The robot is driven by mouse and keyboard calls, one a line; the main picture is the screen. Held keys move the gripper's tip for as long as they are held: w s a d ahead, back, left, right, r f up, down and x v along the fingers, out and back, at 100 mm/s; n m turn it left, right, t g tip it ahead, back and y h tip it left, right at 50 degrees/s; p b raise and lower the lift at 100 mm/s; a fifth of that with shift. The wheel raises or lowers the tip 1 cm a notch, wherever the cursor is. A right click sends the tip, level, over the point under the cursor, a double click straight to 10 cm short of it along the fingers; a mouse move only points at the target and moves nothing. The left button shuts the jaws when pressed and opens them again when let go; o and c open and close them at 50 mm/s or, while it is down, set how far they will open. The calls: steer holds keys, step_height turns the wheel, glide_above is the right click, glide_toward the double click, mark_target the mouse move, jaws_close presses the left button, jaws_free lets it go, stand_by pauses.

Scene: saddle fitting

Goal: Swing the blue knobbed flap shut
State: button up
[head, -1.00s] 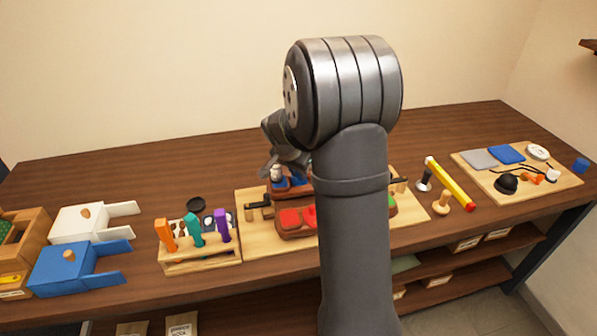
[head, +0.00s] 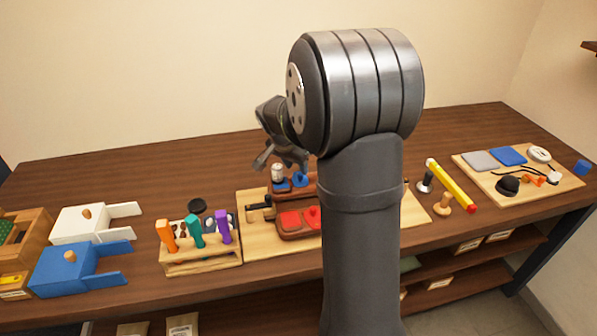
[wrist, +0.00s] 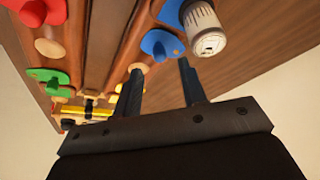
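A small blue knobbed piece (head: 300,179), seemingly the flap, sits on the red-brown wooden fitting on the central board. It also shows in the wrist view (wrist: 160,44), just beyond my fingertips. A second blue piece (wrist: 172,12) lies beside it, under or next to a whitish ribbed cylinder (wrist: 205,28). I cannot tell how far the flap is swung. My gripper (head: 281,160) is above and behind these pieces, apart from them. In the wrist view its two fingers (wrist: 160,80) stand apart with nothing between them.
Red pieces (head: 290,220) sit on the nearer wooden block. A rack of orange, teal and purple handles (head: 200,262) and a blue box (head: 62,275) stand to the left. A yellow level (head: 450,184) and a tray (head: 560,186) lie to the right.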

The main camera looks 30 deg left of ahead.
mark_target(300, 174)
steer(key=v, duration=1.2)
steer(key=shift+s+r, duration=0.15)
steer(key=shift+r, duration=0.2)
steer(key=shift+f, duration=0.1)
steer(key=x, duration=1.7)
steer(key=shift+f, duration=0.15)
steer(key=shift+w+d+f, duration=0.1)
steer(key=shift+w+f, duration=0.1)
steer(key=shift+d+r+n, duration=0.15)
steer(key=shift+r+n, duration=0.1)
steer(key=shift+n, duration=0.35)
steer(key=shift+w+d+n+y, duration=0.25)
steer(key=shift+n+y, duration=0.2)
steer(key=shift+n, duration=0.55)
steer(key=shift+w+d+n+y, duration=0.1)
steer(key=shift+w+n+y, duration=0.3)
steer(key=shift+n, duration=0.6)
steer(key=shift+s, duration=0.1)
